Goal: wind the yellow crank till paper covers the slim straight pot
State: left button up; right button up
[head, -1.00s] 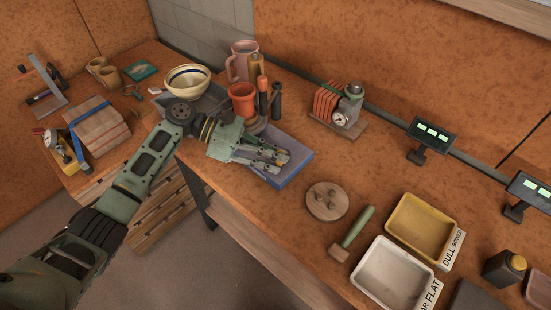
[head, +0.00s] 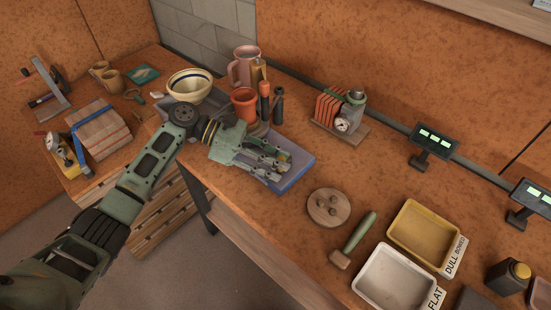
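My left gripper (head: 279,166) is over the blue-edged pad (head: 296,172) on the bench. Its fingers are spread, with nothing seen between them. Behind it stand an orange pot (head: 244,104), slim dark upright pieces (head: 277,104) and a slim tan upright piece (head: 258,72). I cannot tell whether one of these is the slim straight pot. A small yellow device with a round dial (head: 65,154) stands at the far left, away from the gripper. I cannot make out a yellow crank or paper for certain. My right gripper is not in view.
A striped bowl (head: 190,86) and pink jug (head: 243,66) stand behind the gripper. To its right are a dial device (head: 342,112), a round wooden disc (head: 329,207), a green-handled mallet (head: 355,238), a yellow tray (head: 425,235) and a white tray (head: 394,280).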

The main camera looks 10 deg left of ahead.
pick_arm(q)
jog(key=v, duration=1.2)
jog(key=shift+c, duration=0.2)
